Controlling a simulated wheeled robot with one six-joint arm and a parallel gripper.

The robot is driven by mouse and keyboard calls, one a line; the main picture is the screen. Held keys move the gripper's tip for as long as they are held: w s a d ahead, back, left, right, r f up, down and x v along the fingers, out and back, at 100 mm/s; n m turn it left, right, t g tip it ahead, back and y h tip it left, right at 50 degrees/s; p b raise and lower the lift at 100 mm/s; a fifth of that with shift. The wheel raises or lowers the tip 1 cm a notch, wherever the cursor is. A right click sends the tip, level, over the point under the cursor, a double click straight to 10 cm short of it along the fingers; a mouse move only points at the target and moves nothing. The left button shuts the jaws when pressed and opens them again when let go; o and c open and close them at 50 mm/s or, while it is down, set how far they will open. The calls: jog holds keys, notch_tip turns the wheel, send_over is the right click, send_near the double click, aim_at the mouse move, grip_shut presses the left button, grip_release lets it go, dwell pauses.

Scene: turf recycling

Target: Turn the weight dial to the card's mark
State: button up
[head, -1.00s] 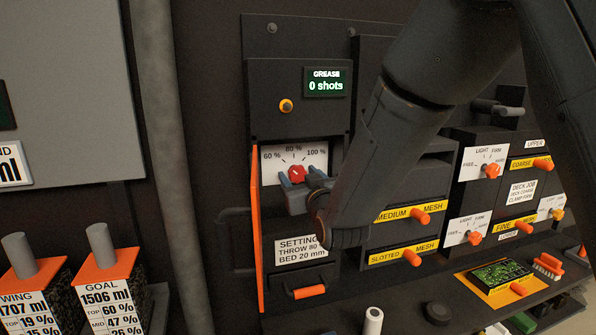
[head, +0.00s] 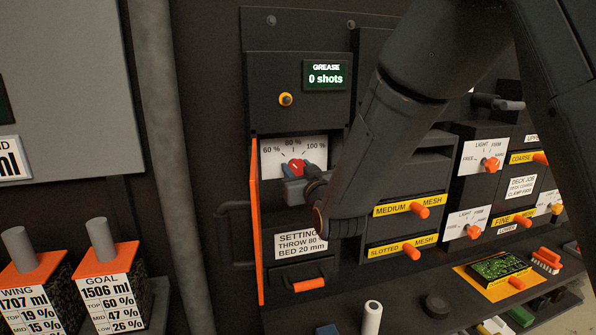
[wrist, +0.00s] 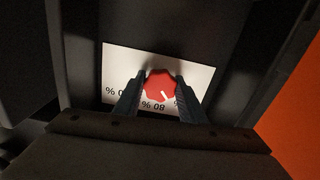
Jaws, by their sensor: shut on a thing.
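The weight dial is a red knob (head: 296,168) on a white scale plate (head: 272,171) marked 60 %, 80 % and 100 %. My gripper (head: 298,170) is shut on the knob, partly covering it in the head view. In the wrist view, the knob (wrist: 160,85) sits between the two fingers (wrist: 160,90), with the scale upside down. The setting card (head: 297,244) below reads THROW 80, BED 20 mm.
Above the dial are a yellow button (head: 285,99) and a grease display (head: 325,75) reading 0 shots. An orange edge panel (head: 256,225) stands close left of the dial. An orange-handled drawer (head: 309,285) is below; MEDIUM MESH (head: 394,209) and SLOTTED MESH (head: 388,250) handles are at right.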

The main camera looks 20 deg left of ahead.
jog(key=m+b, duration=0.4)
jog(key=shift+f+b, duration=0.15)
jog(key=shift+b, duration=0.2)
jog(key=m+b, duration=0.4)
jog(key=shift+m, duration=0.3)
jog(key=o, duration=1)
jog(key=shift+o, duration=0.2)
jog(key=shift+r, duration=0.2)
jog(key=b+v, duration=0.2)
jog(key=v, duration=0.5)
jog(key=shift+s+d, duration=0.25)
jog(key=shift+s, duration=0.05)
